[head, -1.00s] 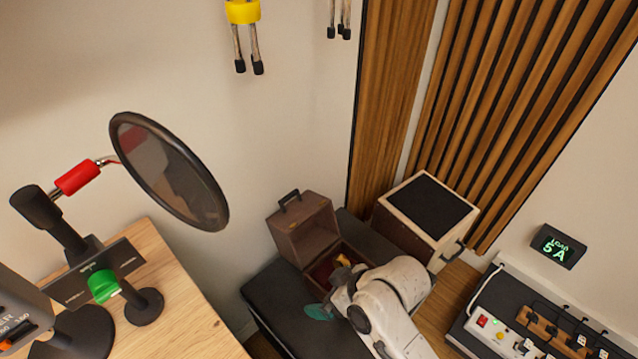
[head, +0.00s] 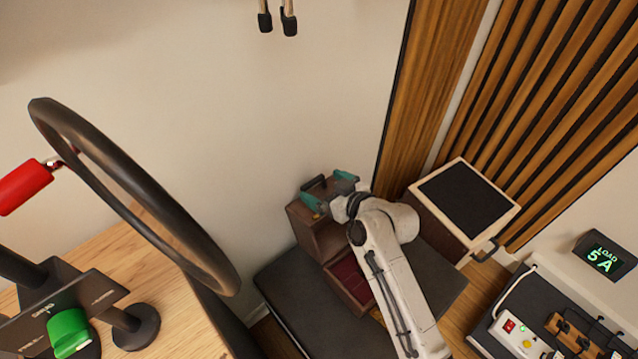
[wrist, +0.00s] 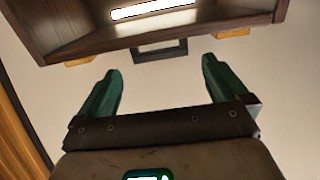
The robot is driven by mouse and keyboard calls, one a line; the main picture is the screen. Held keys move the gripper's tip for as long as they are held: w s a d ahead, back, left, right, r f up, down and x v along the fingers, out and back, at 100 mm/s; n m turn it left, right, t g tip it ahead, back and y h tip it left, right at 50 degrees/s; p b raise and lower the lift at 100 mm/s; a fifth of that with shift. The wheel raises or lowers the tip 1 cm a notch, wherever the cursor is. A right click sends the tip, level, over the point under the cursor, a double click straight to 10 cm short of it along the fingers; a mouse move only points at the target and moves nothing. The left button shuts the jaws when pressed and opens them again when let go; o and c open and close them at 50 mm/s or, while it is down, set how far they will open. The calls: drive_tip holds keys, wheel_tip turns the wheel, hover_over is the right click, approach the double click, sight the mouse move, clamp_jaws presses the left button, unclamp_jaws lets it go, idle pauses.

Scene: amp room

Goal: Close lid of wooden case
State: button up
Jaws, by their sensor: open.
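The wooden case stands open on a black-topped bench. Its brown lid (head: 304,232) stands up at the back, and its red-lined base (head: 350,280) is partly hidden behind my arm. My gripper (head: 328,190) is open, its teal fingers spread at the lid's top edge near the dark handle (head: 313,183). In the wrist view the lid (wrist: 60,28) fills the top, with its handle (wrist: 160,50) hanging between the lines of my two fingers (wrist: 161,72). The fingertips appear short of the lid there; I cannot tell whether they touch it. Nothing is held.
The black bench (head: 310,305) has bare room left of the case. A wooden box with a black panel (head: 467,200) stands to the right. A wooden desk (head: 185,310) with a round black-rimmed screen (head: 130,195) is at left. A power strip (head: 520,340) lies at lower right.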

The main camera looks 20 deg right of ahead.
drive_tip(key=shift+x, duration=1.5)
drive_tip(key=c, duration=1.5)
drive_tip(key=shift+o, duration=0.2)
drive_tip(key=shift+s, duration=0.1)
